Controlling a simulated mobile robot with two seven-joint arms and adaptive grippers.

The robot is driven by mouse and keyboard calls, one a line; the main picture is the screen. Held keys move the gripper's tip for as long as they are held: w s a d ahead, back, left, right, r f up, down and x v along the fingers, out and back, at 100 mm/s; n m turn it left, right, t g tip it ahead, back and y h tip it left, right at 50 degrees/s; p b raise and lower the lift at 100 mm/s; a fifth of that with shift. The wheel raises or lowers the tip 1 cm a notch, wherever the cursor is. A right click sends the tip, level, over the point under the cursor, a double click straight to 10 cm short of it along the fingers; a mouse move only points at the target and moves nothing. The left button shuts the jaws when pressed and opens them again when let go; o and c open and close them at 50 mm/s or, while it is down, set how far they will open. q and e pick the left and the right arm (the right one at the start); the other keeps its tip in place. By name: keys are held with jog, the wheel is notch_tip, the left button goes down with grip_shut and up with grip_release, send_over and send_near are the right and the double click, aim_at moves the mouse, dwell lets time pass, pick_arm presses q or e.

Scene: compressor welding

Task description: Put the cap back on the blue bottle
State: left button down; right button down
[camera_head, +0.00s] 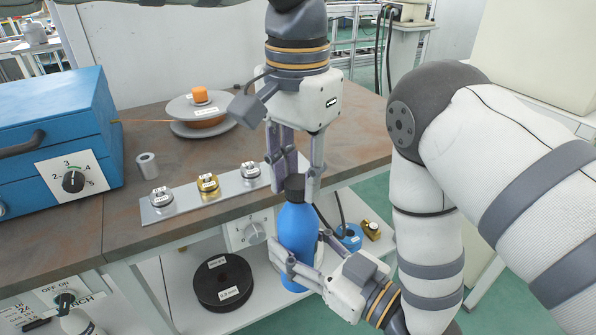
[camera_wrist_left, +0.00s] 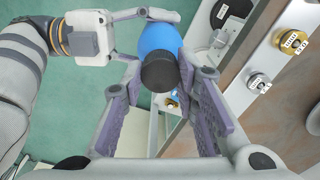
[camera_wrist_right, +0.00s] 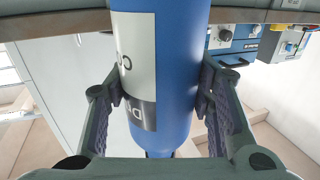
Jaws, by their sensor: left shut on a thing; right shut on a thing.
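The blue bottle (camera_head: 297,232) is upright in front of the bench edge, with its black cap (camera_head: 294,184) at its top. In the left wrist view the cap (camera_wrist_left: 160,72) covers the bottle's mouth end, so I cannot tell whether it is seated or threaded. My left gripper (camera_head: 295,178) points down from above, shut on the cap. My right gripper (camera_head: 304,252) comes from the lower right, shut around the bottle body. In the right wrist view the bottle (camera_wrist_right: 185,70) stands between both fingers, its black-and-white label facing left.
A metal plate (camera_head: 225,200) with several labelled weights lies along the bench edge. A blue box with a dial (camera_head: 60,130) stands at left, and a spool (camera_head: 205,122) stands behind. A black roll (camera_head: 222,282) lies on the shelf below.

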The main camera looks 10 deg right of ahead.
pick_arm(q)
jog(key=c, duration=1.2)
grip_release()
notch_tip(320, 180, up, 12)
jog(key=shift+r, duration=0.1)
